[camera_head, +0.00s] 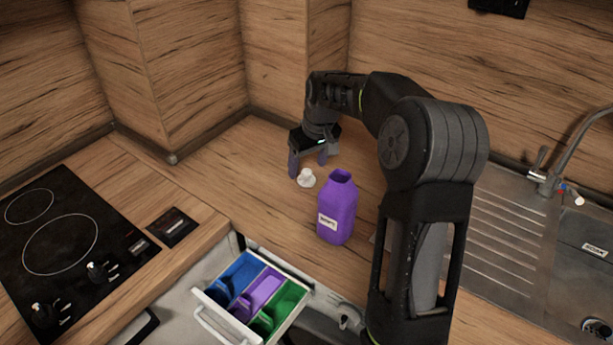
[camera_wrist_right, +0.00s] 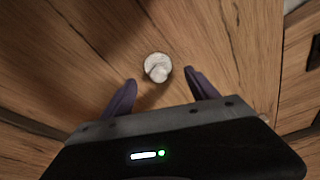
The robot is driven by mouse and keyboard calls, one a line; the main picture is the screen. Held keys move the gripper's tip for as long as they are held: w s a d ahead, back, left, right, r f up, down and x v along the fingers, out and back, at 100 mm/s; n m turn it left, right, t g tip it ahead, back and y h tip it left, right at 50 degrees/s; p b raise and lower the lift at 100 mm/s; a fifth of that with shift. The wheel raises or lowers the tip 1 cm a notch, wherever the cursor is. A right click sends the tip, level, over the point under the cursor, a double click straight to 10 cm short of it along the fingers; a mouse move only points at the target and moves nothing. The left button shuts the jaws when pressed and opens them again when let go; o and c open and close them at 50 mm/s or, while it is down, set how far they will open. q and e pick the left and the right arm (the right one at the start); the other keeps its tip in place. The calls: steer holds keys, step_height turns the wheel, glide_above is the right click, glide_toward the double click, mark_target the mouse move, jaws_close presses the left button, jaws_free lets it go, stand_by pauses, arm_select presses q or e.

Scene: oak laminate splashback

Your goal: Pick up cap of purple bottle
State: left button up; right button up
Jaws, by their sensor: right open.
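The white cap (camera_head: 306,178) lies on the wooden counter just left of and behind the purple bottle. It also shows in the right wrist view (camera_wrist_right: 157,67), a little beyond the gap between the fingertips. The purple bottle (camera_head: 338,212) stands upright on the counter with its neck open and a white label on its front. My right gripper (camera_head: 308,163) is open and empty, pointing down close to the cap. In the right wrist view its two purple-grey fingers (camera_wrist_right: 161,88) are spread apart. Whether the fingertips touch the counter I cannot tell. My left gripper is not in view.
An open drawer (camera_head: 212,318) with blue, purple and green compartments is in front of the counter. A black cooktop (camera_head: 75,222) is at left and a metal sink with drainer (camera_head: 507,250) at right. Wooden walls (camera_head: 200,60) close off the back.

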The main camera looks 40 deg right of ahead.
mark_target(306, 171)
steer(key=x, duration=0.3)
steer(key=shift+w+f+p, duration=0.1)
steer(key=shift+f+p, duration=0.2)
steer(key=shift+c, duration=0.3)
jaws_close()
stand_by(0.5)
steer(key=shift+r, duration=0.1)
step_height(306, 171, up, 10)
steer(key=shift+f+b, duration=0.1)
steer(key=shift+b, duration=0.45)
stand_by(0.3)
